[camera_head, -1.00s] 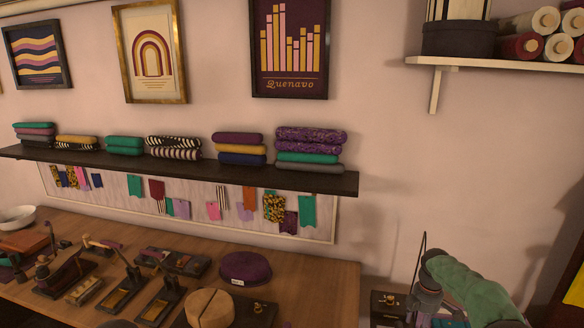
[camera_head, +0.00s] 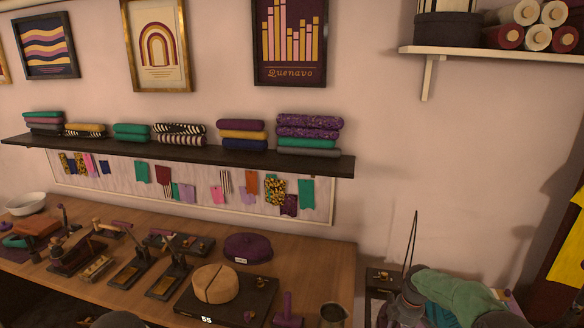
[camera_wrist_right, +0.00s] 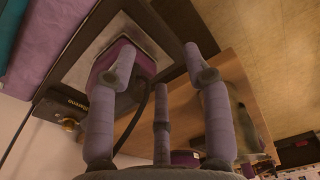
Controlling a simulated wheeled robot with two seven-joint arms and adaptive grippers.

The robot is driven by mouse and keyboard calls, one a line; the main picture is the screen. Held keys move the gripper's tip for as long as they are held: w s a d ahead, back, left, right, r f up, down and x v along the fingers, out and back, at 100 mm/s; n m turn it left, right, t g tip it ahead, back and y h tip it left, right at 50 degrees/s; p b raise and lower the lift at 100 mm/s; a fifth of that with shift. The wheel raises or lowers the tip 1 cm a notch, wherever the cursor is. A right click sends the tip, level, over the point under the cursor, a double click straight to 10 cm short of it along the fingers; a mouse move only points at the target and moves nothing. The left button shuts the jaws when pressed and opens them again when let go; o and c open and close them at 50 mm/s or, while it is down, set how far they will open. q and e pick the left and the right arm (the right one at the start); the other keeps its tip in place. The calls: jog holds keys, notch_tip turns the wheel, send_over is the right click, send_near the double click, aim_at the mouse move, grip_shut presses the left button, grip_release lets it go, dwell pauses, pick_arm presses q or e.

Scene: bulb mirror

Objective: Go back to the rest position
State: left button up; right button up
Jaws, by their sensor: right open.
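My right gripper (camera_wrist_right: 158,66) shows in the right wrist view with its grey-purple fingers spread apart. Nothing is seen between the fingers. Behind them are a dark-edged board (camera_wrist_right: 75,72) and a purple-sided block (camera_wrist_right: 120,60); I cannot tell whether the fingers touch either. In the head view, a green rounded form with a dark grey joint (camera_head: 460,290) is at the lower right; it may be part of my right arm. The right fingers cannot be made out there. My left gripper is not in view.
A wooden worktable (camera_head: 310,270) holds several tools, a round wooden block (camera_head: 215,284) and a purple cushion (camera_head: 248,246). A dark shelf (camera_head: 200,153) with folded cloth hangs above it. A pale shelf (camera_head: 500,54) with rolls is at the upper right.

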jog(key=s+a+f+m+y+b, duration=0.1)
jog(key=s+a+f+m, duration=0.2)
jog(key=s+a+f, duration=0.5)
jog(key=s+a+f+m+y+b, duration=0.1)
jog(key=s+a+f+m, duration=0.3)
jog(key=a+f, duration=0.4)
jog(key=s+a+f+m, duration=0.2)
jog(key=s+m, duration=0.1)
jog(key=s, duration=0.4)
jog(key=s+a+f+m+b, duration=0.1)
jog(key=s+a+f+m, duration=0.1)
jog(key=s, duration=0.5)
jog(key=s+a+f+m+y+b, duration=0.1)
jog(key=s+a+f+m, duration=0.2)
jog(key=s, duration=0.4)
jog(key=shift+a+m, duration=0.35)
jog(key=shift+m, duration=0.25)
